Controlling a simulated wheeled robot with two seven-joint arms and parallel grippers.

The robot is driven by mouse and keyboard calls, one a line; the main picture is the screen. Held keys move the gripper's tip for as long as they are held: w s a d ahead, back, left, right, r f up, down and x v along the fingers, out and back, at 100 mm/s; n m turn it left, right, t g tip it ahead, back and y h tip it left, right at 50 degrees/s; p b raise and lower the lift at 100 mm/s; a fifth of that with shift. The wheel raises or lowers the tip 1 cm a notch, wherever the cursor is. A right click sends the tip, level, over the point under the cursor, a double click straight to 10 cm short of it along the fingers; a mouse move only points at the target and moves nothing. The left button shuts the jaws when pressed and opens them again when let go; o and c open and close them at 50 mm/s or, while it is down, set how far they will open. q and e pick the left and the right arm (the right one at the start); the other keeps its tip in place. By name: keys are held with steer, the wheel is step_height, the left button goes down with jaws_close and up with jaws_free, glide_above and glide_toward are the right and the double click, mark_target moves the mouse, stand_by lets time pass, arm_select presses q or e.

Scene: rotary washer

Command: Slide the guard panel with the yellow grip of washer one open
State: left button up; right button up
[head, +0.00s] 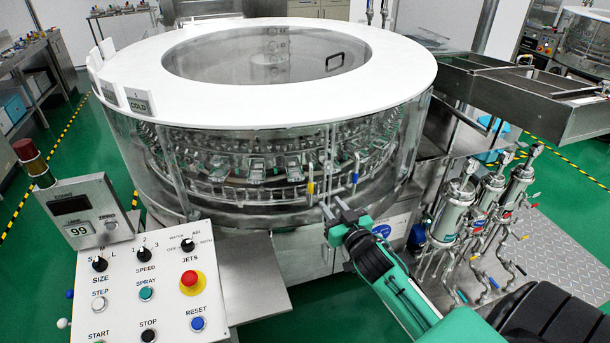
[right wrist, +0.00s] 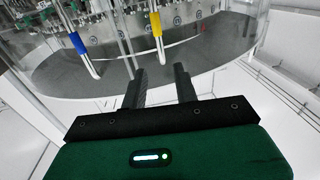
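The round washer has a white top ring (head: 400,80) and clear curved guard panels around its side. The yellow grip (head: 310,188) is a sleeve on an upright bent metal handle at the front of the clear guard; it also shows in the right wrist view (right wrist: 156,25). A similar handle with a blue grip (head: 355,178) stands to its right in the head view and to its left in the right wrist view (right wrist: 77,43). My right gripper (head: 333,208) is open and empty, its fingertips just below the yellow grip; I see no contact. My left gripper is out of view.
A control panel (head: 150,300) with a red stop button (head: 192,282) stands at the front left. Several metal cylinders (head: 455,212) with hoses stand to the right of my right arm. A steel conveyor (head: 520,95) leaves the washer at the back right.

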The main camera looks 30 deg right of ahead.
mark_target(312, 180)
steer(key=w+p, duration=0.1)
steer(key=w, duration=0.3)
steer(key=w+d+p, duration=0.1)
steer(key=w, duration=0.4)
steer(key=w+p, duration=0.1)
steer(key=w, duration=0.3)
steer(key=shift+w+d, duration=0.2)
steer(key=shift+d, duration=0.2)
steer(key=shift+c, duration=0.4)
steer(key=shift+f, duration=0.1)
jaws_close()
